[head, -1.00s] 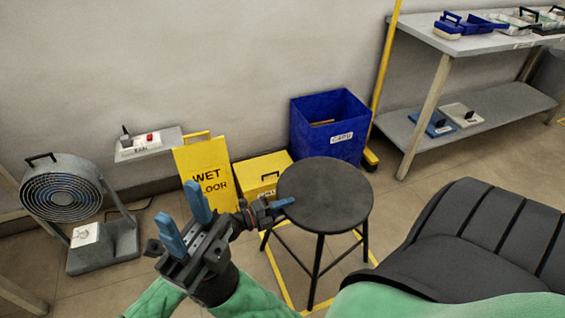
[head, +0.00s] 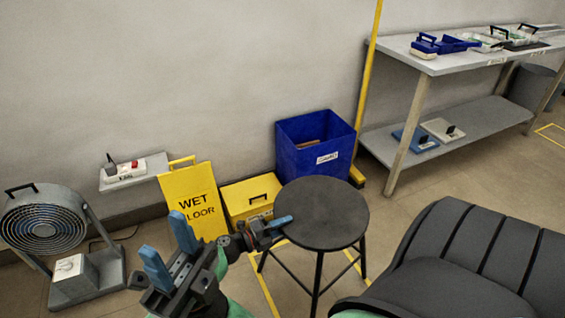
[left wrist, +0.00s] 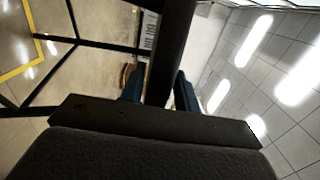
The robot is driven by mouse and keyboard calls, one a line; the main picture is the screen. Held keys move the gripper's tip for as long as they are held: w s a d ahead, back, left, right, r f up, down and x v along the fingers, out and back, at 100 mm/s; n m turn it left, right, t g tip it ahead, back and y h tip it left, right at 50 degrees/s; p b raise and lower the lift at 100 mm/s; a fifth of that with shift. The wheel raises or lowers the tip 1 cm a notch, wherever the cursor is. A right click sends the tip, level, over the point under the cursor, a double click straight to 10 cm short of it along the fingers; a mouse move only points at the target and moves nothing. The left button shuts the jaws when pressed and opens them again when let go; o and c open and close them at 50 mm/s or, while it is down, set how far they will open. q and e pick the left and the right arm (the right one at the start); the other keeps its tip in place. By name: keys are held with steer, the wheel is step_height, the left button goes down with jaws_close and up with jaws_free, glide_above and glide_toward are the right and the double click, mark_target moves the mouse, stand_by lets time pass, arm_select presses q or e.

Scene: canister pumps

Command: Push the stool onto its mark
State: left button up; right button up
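The stool (head: 320,213) has a round dark seat on thin dark legs and stands upright. Its mark, a yellow floor outline (head: 264,288), shows around its legs, partly hidden by the stool and my arms. My left gripper (head: 276,228) is at the seat's left rim. In the left wrist view my left gripper (left wrist: 159,92) has one blue finger on each side of the edge-on seat (left wrist: 176,40), with little or no gap. My right gripper (head: 170,248) is open and empty, left of the stool.
Behind the stool stand a yellow wet-floor sign (head: 196,202), a yellow box (head: 250,197) and a blue bin (head: 315,145). A fan (head: 45,228) stands left. A workbench (head: 450,62) is at the right. Floor between stool and workbench is clear.

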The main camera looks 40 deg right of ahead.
arm_select(q)
steer(key=o, duration=1.2)
steer(key=p+v, duration=0.1)
steer(key=v, duration=0.7)
steer(key=shift+p, duration=0.4)
